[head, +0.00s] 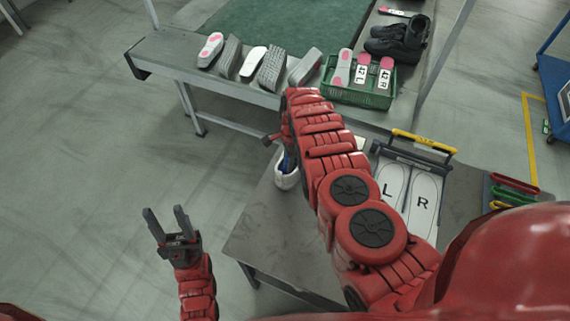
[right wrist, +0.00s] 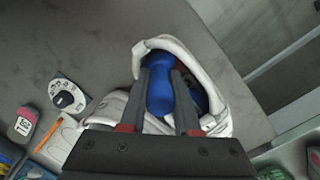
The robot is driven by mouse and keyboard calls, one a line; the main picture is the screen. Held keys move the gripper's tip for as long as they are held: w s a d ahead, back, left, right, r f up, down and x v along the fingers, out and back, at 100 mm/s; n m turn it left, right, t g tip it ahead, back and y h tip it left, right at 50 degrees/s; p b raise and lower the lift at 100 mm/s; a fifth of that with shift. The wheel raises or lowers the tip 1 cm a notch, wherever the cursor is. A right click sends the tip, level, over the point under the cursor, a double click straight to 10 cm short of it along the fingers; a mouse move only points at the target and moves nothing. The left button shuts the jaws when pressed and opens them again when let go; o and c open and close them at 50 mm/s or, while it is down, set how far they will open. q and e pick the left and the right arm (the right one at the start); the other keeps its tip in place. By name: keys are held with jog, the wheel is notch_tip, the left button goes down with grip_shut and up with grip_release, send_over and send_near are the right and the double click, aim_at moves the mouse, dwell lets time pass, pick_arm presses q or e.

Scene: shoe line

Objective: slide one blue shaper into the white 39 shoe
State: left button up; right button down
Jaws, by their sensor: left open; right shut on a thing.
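The white shoe (right wrist: 222,118) stands on the grey table, its opening facing the right wrist camera. It shows in the head view (head: 287,181), partly behind my right arm. My right gripper (right wrist: 163,76) is shut on a blue shaper (right wrist: 160,93), which sits inside the shoe's opening. Another blue part shows just right of the fingers, also within the opening. The shaper's lower end and the shoe's number are hidden. My left gripper (head: 166,222) is open and empty, left of the table over the floor.
The grey table (head: 262,232) also bears a shoe board (head: 425,204) marked L and R, with a yellow-handled carrier. A rear bench (head: 160,58) holds several soles, a green crate (head: 345,94) and black shoes (head: 400,42). Small items lie left of the shoe in the wrist view.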

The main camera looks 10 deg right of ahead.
jog(key=c, duration=0.6)
grip_release()
jog(key=shift+o, duration=0.2)
jog(key=shift+r+p, duration=0.95)
jog(key=shift+r, duration=0.55)
